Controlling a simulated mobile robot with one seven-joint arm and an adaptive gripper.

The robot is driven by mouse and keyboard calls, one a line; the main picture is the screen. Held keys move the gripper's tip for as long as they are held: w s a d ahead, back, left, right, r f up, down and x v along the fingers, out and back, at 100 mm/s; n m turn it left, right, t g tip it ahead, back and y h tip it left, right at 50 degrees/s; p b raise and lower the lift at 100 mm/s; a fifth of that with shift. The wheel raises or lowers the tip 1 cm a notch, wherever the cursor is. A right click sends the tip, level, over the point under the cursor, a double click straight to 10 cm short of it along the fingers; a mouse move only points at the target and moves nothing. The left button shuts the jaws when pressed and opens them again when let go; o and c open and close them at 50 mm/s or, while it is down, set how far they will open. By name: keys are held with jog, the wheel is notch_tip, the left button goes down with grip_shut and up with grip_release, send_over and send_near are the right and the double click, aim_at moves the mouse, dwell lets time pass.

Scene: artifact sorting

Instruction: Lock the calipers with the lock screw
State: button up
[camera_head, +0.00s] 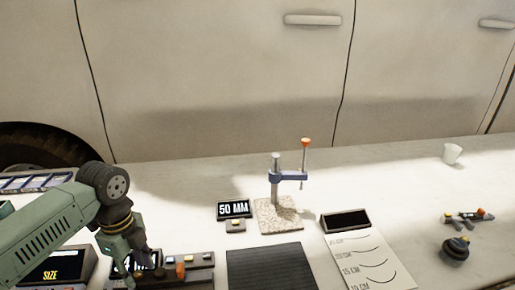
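What seem to be the calipers (200,261), a dark grey bar-like device with small yellow and orange parts, lie on the table at the lower left. An orange knob (180,271) stands up on them and may be the lock screw. My gripper (143,279) points down at the left end of this device, left of the orange knob. Its fingertips are small and dark against the device, so I cannot tell whether they touch it or how far apart they are. The gripper covers part of the device and of a display behind it.
A stand with a blue clamp (288,175) rises from a stone base (277,216) at the middle.

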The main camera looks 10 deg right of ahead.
aim_at(138, 273)
jog(key=n+p, duration=0.4)
jog(key=p, duration=0.1)
jog(key=shift+r+p, duration=0.3)
jog(key=shift+r, duration=0.1)
jog(key=shift+a+n+b, duration=0.1)
jog(key=shift+n+b, duration=0.2)
jog(key=shift+b, duration=0.35)
notch_tip(138, 273, up, 10)
jog(key=b, duration=0.3)
jog(key=w+d+r+m+t+h+b, duration=0.1)
jog(key=d+r+m+h, duration=0.15)
jog(key=d, duration=0.55)
jog(key=w+d+r+m+t+h+b, duration=0.1)
jog(key=d+r+m+t+h, duration=0.2)
jog(key=d, duration=0.6)
jog(key=s+d+r+m+h+b, duration=0.1)
jog(key=s+d+r+m+h, duration=0.3)
jog(key=d+r+m+h, duration=0.2)
jog(key=shift+s+d+r+b, duration=0.3)
jog(key=shift+d+r, duration=0.9)
jog(key=shift+d, duration=1.05)
jog(key=shift+w, duration=0.1)
